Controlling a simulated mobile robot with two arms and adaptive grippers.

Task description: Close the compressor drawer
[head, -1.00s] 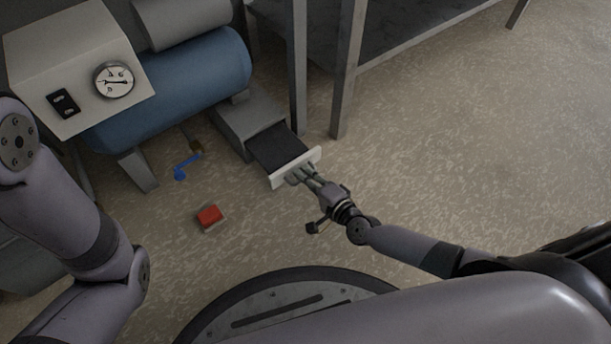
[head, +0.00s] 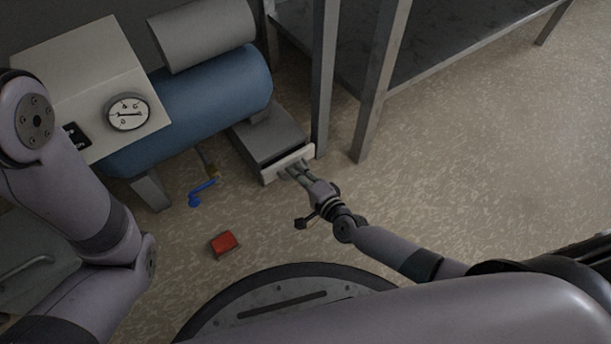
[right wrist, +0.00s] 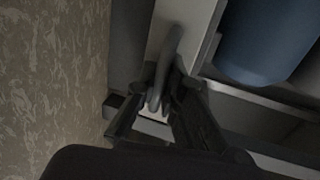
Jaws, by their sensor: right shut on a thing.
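The compressor has a blue tank (head: 215,95) and a pale box with a round gauge (head: 128,113). Its grey drawer housing (head: 268,132) sits low at the tank's right end. The drawer's white front (head: 271,174) stands only slightly out from the housing, with a thin dark strip of the inside showing. My right gripper (head: 298,172) is at this front, shut on the drawer handle. In the right wrist view the fingers (right wrist: 160,105) close around the grey handle (right wrist: 172,45). My left arm shows at the left, but its gripper is out of view.
A metal shelf leg (head: 380,80) stands just right of the drawer. A red block (head: 224,243) and a blue valve lever (head: 203,190) are below the tank. The floor to the right is clear.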

